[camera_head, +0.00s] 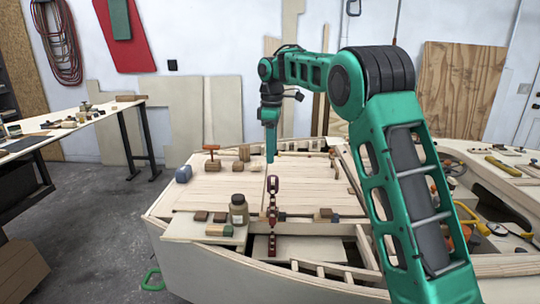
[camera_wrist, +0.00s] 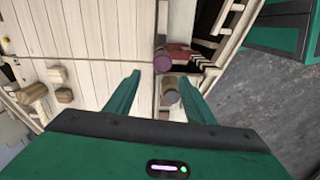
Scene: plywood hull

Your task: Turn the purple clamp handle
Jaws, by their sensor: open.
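My gripper (camera_head: 270,155) points down above the wooden deck in the head view. In the wrist view its two green fingers (camera_wrist: 160,78) are spread apart with nothing held between them. A dull purple cylinder (camera_wrist: 163,61), which looks like the clamp handle, lies just beyond the fingertips in the wrist view, apart from them. A grey-brown cylinder (camera_wrist: 171,97) shows nearer, by the right finger. In the head view a dark red-purple clamp (camera_head: 272,214) stands upright at the deck's near part, below my gripper. Which part of it turns cannot be told.
A brown jar (camera_head: 238,209) stands left of the clamp, with small blocks around it. A blue cylinder (camera_head: 183,174) and an orange-handled tool (camera_head: 211,157) stand at the deck's left. Open ribs line the near hull edge. A workbench (camera_head: 70,125) is far left.

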